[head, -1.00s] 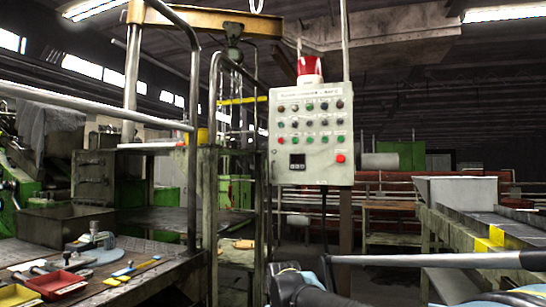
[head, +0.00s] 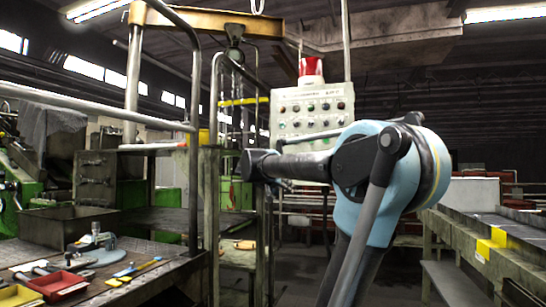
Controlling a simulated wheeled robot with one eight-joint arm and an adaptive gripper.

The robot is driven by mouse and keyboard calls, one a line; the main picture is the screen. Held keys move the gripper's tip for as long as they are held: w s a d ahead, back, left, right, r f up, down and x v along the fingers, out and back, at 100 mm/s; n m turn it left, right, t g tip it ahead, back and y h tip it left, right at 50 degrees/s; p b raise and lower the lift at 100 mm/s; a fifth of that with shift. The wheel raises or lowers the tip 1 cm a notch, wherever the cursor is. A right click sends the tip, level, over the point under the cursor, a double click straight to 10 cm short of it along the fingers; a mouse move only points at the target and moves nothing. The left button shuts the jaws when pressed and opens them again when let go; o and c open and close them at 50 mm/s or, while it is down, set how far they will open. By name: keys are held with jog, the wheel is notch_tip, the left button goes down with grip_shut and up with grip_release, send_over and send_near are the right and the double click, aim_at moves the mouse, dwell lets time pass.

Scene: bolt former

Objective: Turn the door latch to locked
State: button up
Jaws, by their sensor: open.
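No door latch can be made out with certainty in the head view. A worn grey metal panel (head: 95,180) with small bar-like fittings stands at the left, behind the bench. My arm rises from the bottom, bends at a large blue joint right of centre and reaches left. Its dark end, with my gripper (head: 258,165), is in the air in front of the railing posts, left of the control box. The gripper is open and seems to hold nothing; its fingers are small and hard to tell apart.
A grey control box (head: 313,103) with buttons and a red lamp (head: 311,68) is partly hidden by my arm. A bench (head: 140,285) with tools and a red tray (head: 60,284) is at the left, behind metal rails (head: 100,108). A conveyor-like table (head: 510,262) is at the right.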

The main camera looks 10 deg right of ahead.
jog(key=w+a+r+t, duration=0.2)
jog(key=w+a+r, duration=0.1)
jog(key=w+r, duration=0.4)
jog(key=w+a+r+t, duration=0.3)
jog(key=w+a+r, duration=0.1)
jog(key=r, duration=0.5)
jog(key=x, duration=1.7)
jog(key=shift+w+d+f, duration=0.1)
jog(key=shift+w+d, duration=0.1)
jog(key=shift+d, duration=0.1)
grip_shut()
